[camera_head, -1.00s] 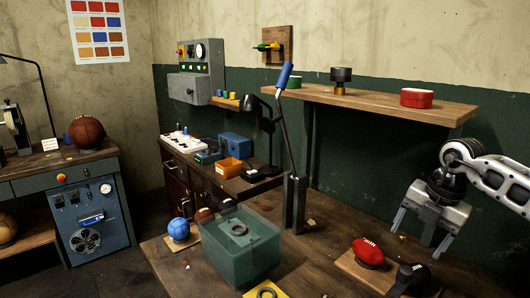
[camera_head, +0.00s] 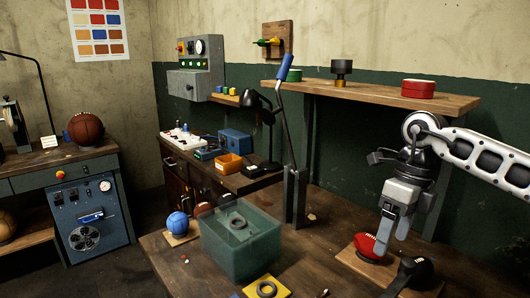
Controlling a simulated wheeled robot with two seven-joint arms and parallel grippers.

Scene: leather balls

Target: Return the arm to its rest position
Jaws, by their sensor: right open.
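My right arm (camera_head: 480,160) comes in from the right edge, and my right gripper (camera_head: 388,243) hangs in front of the red football (camera_head: 365,243), hiding part of it. The gripper points down with its fingers over the front right of the table. The ball rests on a small wooden board (camera_head: 350,262), and I cannot tell whether a finger touches it. My left gripper is out of view.
A green translucent bin (camera_head: 241,250) holds a dark ring. A blue ball (camera_head: 178,225) sits left of it. A black tool (camera_head: 410,273) lies near the gripper. An upright lever (camera_head: 284,75) and a wall shelf (camera_head: 370,95) stand behind.

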